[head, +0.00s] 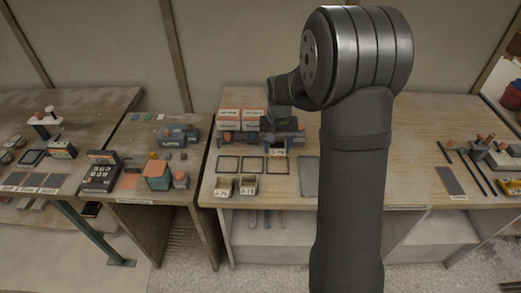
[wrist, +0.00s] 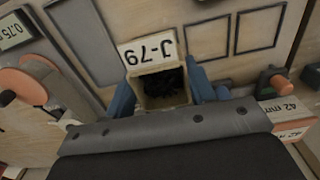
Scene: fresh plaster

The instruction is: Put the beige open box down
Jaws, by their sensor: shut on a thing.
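The beige open box (wrist: 166,102) is between the blue fingers of my gripper (wrist: 160,84) in the wrist view. My gripper is shut on it. The box has a white label reading J-79, and dark, unclear contents lie inside. In the head view my gripper (head: 279,143) is over the middle bench with the box (head: 279,153) below it, label facing front. The box is near the back of the rightmost of three dark outlined squares (head: 276,171). I cannot tell whether it touches the bench.
Two similar labelled boxes (head: 246,187) stand at the bench's front edge. Stacked orange-and-white boxes (head: 229,121) are just left of my gripper. A grey plate (head: 309,178) lies to the right. The other two outlined squares (head: 228,164) look empty. My arm hides part of the bench.

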